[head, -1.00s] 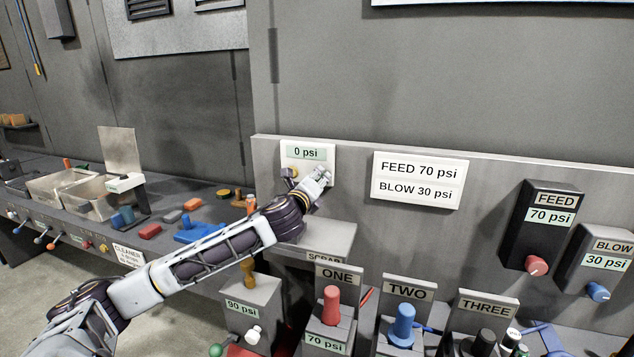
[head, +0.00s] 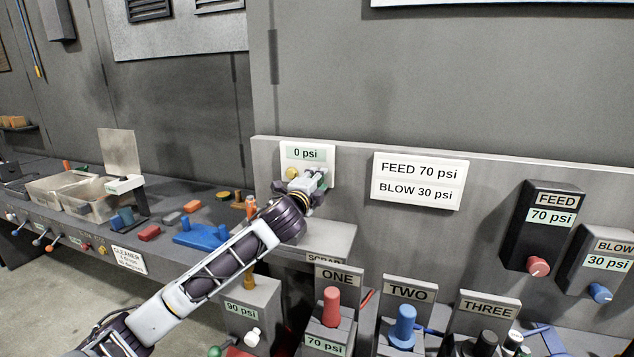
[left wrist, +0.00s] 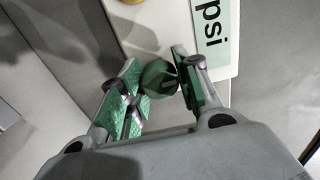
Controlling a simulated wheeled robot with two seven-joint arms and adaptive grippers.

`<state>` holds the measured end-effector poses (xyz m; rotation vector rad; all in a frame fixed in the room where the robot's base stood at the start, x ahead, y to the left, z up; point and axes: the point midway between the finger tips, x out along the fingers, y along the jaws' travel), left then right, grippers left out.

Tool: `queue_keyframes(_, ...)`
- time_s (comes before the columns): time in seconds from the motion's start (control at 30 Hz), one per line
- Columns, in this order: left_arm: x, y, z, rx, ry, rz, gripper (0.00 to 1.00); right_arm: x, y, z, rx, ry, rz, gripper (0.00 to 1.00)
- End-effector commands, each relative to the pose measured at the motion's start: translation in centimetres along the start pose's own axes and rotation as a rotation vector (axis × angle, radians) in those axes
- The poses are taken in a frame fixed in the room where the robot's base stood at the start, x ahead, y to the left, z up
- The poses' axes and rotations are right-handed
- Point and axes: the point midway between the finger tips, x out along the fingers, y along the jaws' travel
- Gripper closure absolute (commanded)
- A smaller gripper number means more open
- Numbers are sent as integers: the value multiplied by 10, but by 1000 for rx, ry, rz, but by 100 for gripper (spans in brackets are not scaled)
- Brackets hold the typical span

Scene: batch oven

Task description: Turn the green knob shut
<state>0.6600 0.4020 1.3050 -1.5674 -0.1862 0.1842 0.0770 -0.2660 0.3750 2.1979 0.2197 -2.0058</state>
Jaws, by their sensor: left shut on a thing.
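The green knob (left wrist: 158,78) shows in the left wrist view, on a white panel (head: 325,155) with a green "0 psi" display (head: 307,154). My left gripper (left wrist: 157,84) is shut on the green knob, with one green-padded finger on each side of it. In the head view my left gripper (head: 317,178) is at the panel, just under the display, and hides most or all of the knob. My right gripper is in neither view.
A yellow knob (head: 292,173) sits on the same panel, left of my gripper. A "FEED 70 psi, BLOW 30 psi" sign (head: 418,180) hangs to the right. Below stand stations with a red handle (head: 331,306) and a blue handle (head: 403,324).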

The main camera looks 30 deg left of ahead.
Motion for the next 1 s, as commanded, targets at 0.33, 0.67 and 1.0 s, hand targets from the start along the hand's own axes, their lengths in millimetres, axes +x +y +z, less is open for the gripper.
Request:
queue_keyframes(0.33,0,1,0,-11,-1,3,91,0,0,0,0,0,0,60)
queue_keyframes(0.67,0,1,0,-10,0,2,46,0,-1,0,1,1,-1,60)
queue_keyframes(1.0,-1,0,0,-10,0,1,46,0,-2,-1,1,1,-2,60)
